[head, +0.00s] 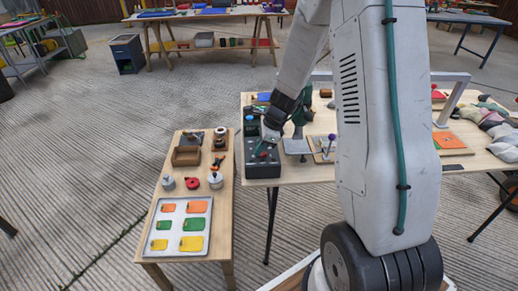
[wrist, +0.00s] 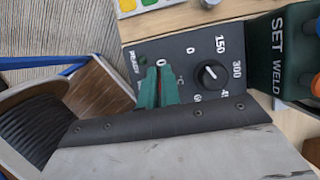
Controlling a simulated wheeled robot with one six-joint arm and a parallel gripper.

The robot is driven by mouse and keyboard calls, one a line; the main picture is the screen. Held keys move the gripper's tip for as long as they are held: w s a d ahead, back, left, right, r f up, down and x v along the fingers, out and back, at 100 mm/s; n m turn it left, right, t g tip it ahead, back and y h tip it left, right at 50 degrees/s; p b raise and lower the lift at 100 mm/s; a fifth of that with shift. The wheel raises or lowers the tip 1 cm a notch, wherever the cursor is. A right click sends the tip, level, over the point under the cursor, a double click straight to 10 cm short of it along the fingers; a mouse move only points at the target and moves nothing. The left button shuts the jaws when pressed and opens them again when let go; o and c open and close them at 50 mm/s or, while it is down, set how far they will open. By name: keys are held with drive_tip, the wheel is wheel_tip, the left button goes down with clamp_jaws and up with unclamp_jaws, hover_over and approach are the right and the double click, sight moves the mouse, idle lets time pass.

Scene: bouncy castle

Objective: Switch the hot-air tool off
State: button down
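A dark control box (head: 262,163) stands at the left end of the right-hand table. Its panel (wrist: 190,50) in the wrist view has a black knob (wrist: 211,75) with a white pointer and a temperature scale, a small green round part, and a "0" mark by my fingertips. My gripper (wrist: 158,70), with teal fingers, is over the panel left of the knob; it also shows above the box in the head view (head: 266,142). A thin red strip shows between the fingers. They hide what lies below, probably the power switch; contact is unclear. A dark green body (wrist: 281,45) reads "SET WELD".
A lower wooden table (head: 147,245) at left holds a tray (head: 204,203) of coloured pieces, a wooden box (head: 186,156) and small tools. On the right-hand table, a stand with a purple-topped lever (head: 331,138) is near the control box.

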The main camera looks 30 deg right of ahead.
sight(264, 154)
drive_tip(key=shift+s+a+f, duration=0.3)
drive_tip(key=shift+a+f, duration=0.15)
drive_tip(key=shift+a, duration=0.05)
drive_tip(key=shift+s+d, duration=0.1)
drive_tip(key=shift+d, duration=0.05)
drive_tip(key=shift+s+d+f, duration=0.1)
drive_tip(key=shift+s+d, duration=0.05)
drive_tip(key=shift+d, duration=0.25)
drive_tip(key=shift+d+r, duration=0.3)
drive_tip(key=shift+r, duration=0.1)
wheel_tip(264, 154, up, 14)
drive_tip(key=shift+d, duration=0.3)
drive_tip(key=shift+r, duration=0.1)
